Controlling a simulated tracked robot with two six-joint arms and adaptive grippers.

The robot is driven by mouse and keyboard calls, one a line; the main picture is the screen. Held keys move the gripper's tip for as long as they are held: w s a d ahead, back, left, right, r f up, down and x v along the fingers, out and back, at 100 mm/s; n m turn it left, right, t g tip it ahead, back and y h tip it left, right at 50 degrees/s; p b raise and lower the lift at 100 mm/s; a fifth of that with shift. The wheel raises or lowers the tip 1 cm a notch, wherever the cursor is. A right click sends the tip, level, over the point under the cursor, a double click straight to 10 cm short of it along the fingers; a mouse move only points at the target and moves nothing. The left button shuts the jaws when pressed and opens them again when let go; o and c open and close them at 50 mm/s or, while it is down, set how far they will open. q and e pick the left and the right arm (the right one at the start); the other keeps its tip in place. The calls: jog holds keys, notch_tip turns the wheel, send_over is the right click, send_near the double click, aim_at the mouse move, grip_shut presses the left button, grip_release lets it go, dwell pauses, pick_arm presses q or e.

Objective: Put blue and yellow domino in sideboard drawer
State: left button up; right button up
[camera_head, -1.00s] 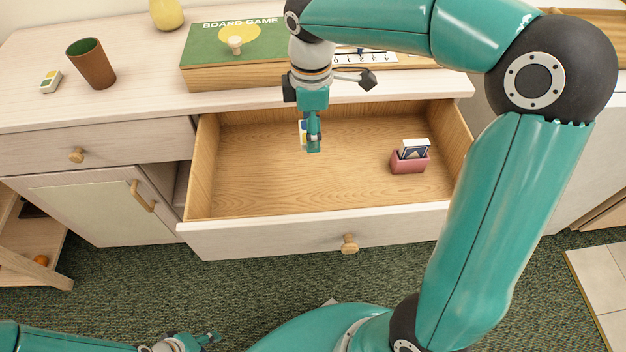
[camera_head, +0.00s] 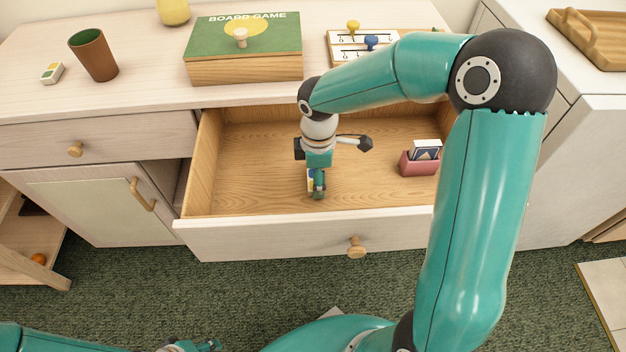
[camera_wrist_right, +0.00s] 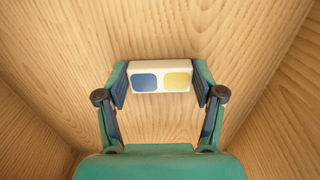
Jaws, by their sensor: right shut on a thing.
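The blue and yellow domino (camera_wrist_right: 160,76) is a white block with one blue and one yellow patch. My right gripper (camera_wrist_right: 160,80) is shut on it, with a finger at each end, in the right wrist view. In the head view the right gripper (camera_head: 317,190) points down inside the open sideboard drawer (camera_head: 250,170), and the domino (camera_head: 310,180) shows partly beside the fingers. I cannot tell whether the domino touches the drawer floor. My left gripper (camera_head: 205,346) is at the bottom edge, partly cut off.
A pink holder (camera_head: 419,167) with cards stands at the drawer's right. The drawer's left floor is clear.

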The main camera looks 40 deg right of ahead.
jog(key=shift+f, duration=0.15)
jog(key=o, duration=0.9)
jog(key=shift+o, duration=0.2)
notch_tip(320, 180, up, 12)
jog(key=p, duration=0.3)
